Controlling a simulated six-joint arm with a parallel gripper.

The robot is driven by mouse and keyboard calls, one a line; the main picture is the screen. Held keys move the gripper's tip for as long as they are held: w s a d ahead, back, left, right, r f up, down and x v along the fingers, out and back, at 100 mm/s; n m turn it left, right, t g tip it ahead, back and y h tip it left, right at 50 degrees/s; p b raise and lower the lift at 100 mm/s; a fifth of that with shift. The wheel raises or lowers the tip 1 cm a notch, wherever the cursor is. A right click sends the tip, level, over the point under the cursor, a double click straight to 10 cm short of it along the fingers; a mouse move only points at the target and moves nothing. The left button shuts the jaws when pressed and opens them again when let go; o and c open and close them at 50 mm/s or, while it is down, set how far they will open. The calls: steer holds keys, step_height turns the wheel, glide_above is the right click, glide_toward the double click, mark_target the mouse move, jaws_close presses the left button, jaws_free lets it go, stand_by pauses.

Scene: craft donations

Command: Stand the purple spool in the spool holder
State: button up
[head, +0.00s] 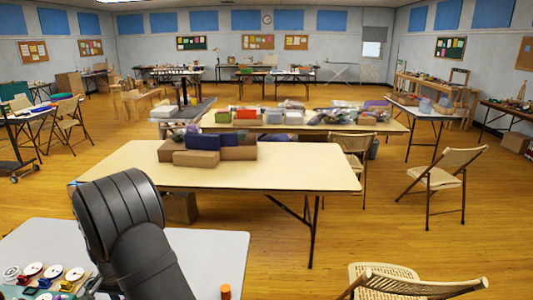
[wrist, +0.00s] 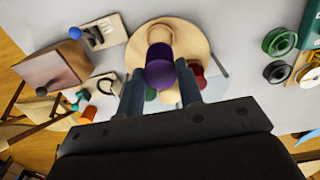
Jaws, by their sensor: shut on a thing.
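The purple spool (wrist: 160,72) is between the two fingers of my gripper (wrist: 161,84) in the wrist view. My gripper is shut on it. A round wooden disc (wrist: 199,40), perhaps the spool holder, lies beyond and under the spool. A brownish-pink piece (wrist: 160,35) shows just past the purple part; I cannot tell whether it belongs to the spool. A dark red piece (wrist: 197,76) and a green piece show beside the spool, partly hidden by my fingers. I cannot tell whether the spool touches the disc. In the head view my arm hides the gripper and spool.
In the wrist view, a wooden box with a dark knob (wrist: 55,70) and a board with a blue ball (wrist: 92,33) are left. In the head view, an orange cylinder (head: 225,292) stands on the near table (head: 220,252).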

steer(key=shift+r, duration=0.2)
steer(key=shift+w+a+r, duration=0.1)
steer(key=shift+w+r, duration=0.1)
steer(key=shift+r, duration=0.15)
steer(key=shift+w+a+r+m, duration=0.15)
steer(key=shift+w+r, duration=0.15)
steer(key=shift+r, duration=0.35)
steer(key=shift+w+a+r+m, duration=0.15)
steer(key=shift+w+r, duration=0.1)
steer(key=shift+r, duration=0.35)
steer(key=w+d+r, duration=0.1)
steer(key=w+d, duration=0.6)
steer(key=d, duration=0.1)
steer(key=shift+d+f, duration=1.45)
steer(key=shift+f, duration=0.4)
steer(key=shift+d+f, duration=1.5)
steer(key=shift+f, duration=0.3)
steer(key=shift+d+f, duration=1.45)
steer(key=shift+f, duration=0.4)
steer(key=shift+f, duration=0.3)
